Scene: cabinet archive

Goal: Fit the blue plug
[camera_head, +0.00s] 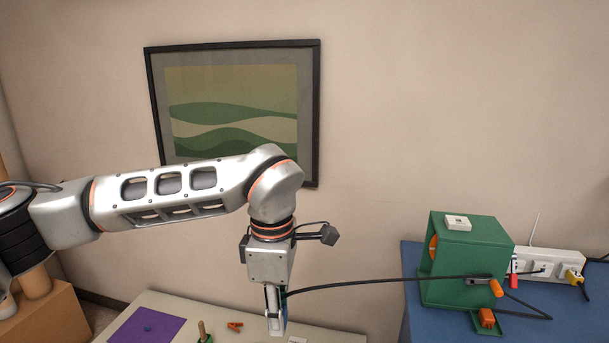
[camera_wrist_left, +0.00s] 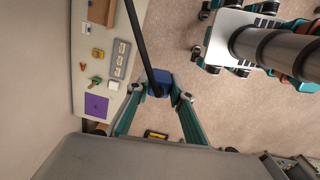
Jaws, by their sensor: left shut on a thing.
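The blue plug (camera_wrist_left: 160,77) is between the two fingertips of my left gripper (camera_wrist_left: 163,90) in the left wrist view. The gripper is shut on it. A thick black cable (camera_wrist_left: 136,30) runs from the plug to the top of that view. In the head view my left gripper (camera_head: 275,321) points down at the lower edge, above the pale table, and the plug is mostly hidden. A grey panel with several white sockets (camera_wrist_left: 120,59) lies on the pale table in the wrist view, apart from the plug. My right gripper is not in view.
A green box (camera_head: 462,262) stands on a blue table (camera_head: 407,293); the black cable reaches its side. A white power strip (camera_head: 538,264) with plugs is beside it. The pale table (camera_head: 215,317) holds a purple mat (camera_head: 145,326) and small objects. A framed picture (camera_head: 238,108) hangs behind.

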